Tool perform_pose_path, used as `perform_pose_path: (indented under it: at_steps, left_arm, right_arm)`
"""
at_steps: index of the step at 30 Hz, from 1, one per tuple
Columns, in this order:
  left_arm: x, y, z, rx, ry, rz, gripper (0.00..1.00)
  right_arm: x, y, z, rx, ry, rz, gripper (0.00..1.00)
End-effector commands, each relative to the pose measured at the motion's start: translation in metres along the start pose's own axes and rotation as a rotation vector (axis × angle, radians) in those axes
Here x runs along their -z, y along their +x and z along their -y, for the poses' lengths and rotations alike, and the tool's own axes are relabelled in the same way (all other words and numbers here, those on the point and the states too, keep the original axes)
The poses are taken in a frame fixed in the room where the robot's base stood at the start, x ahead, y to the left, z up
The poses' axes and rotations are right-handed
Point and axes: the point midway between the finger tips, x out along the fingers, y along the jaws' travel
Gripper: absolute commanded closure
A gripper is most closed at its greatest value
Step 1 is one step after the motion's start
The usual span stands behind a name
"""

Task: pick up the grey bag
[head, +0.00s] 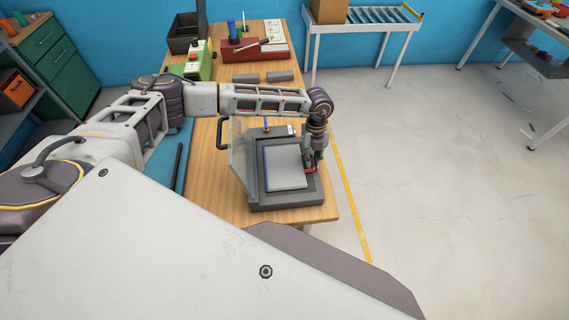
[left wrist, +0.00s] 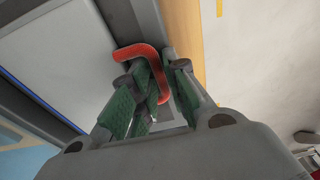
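A flat light-grey piece with a blue edge (head: 286,167) lies on a dark grey machine base (head: 290,200) at the table's near end; it may be the grey bag, but I cannot tell for sure. It also fills the left of the left wrist view (left wrist: 60,50). My left gripper (head: 310,162) points down at its right edge. In the left wrist view, the green-padded fingers (left wrist: 160,95) stand either side of a red bent bar (left wrist: 140,50). I cannot tell whether they grip it. My right gripper is not in view.
A clear panel (head: 241,150) stands left of the machine. Open floor (head: 430,170) lies to the right.

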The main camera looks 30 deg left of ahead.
Motion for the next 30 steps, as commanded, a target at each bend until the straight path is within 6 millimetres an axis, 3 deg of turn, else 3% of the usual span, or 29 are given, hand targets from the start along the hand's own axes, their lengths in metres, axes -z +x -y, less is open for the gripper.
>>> perform_pose_path:
  at_steps: [15,19,30]
  left_arm:
    - [-0.0001,0.0025,0.0002,0.000,0.001,0.001,0.84]
    - [-0.0001,0.0024,0.0002,0.001,0.001,0.001,1.00]
    - [-0.0002,0.0018,0.0003,0.001,0.001,0.001,1.00]
  right_arm:
    - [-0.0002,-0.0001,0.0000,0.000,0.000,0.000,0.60]
    - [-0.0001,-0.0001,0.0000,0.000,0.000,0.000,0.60]
    - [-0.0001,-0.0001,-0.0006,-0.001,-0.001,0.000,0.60]
